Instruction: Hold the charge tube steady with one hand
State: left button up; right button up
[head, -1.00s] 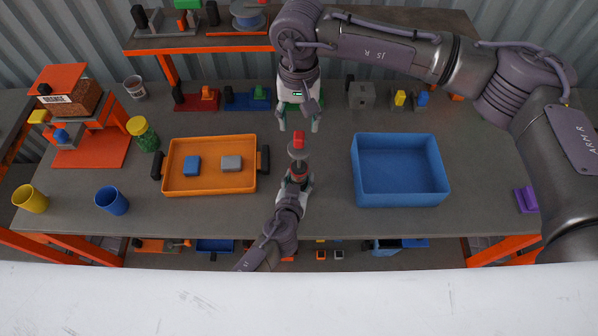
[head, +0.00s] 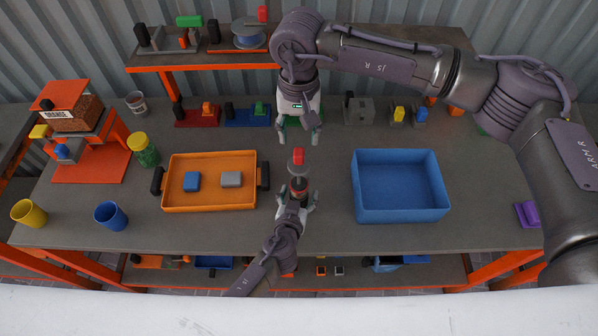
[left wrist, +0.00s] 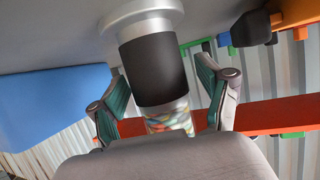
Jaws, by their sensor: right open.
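The charge tube (head: 299,172) has a red top and a grey collar in the head view. In the left wrist view, the tube (left wrist: 152,68) shows a silver flange, a black band and a clear section with coloured bits. My left gripper (head: 297,194) has its fingers spread on either side of the tube. Gaps show between the fingers and the tube in the left wrist view. My right gripper (head: 298,138) is open and empty, just beyond the red top, pointing down. The tube's lower end is hidden by my left gripper.
An orange tray (head: 210,206) with a blue and a grey block is to the left. A blue bin (head: 400,212) is to the right. Blue (head: 110,216) and yellow (head: 29,213) cups stand at far left. Fixtures and a raised shelf (head: 215,64) line the back.

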pick_arm(q)
jog(key=v, duration=1.2)
pick_arm(e)
jog(key=shift+r, duration=0.1)
jog(key=shift+r+p, duration=0.95)
jog(key=shift+p, duration=0.1)
jog(key=shift+r, duration=0.2)
pick_arm(q)
notch_tip(320, 180, up, 7)
jog(key=shift+f, duration=0.25)
pick_arm(e)
jog(key=shift+f, duration=0.1)
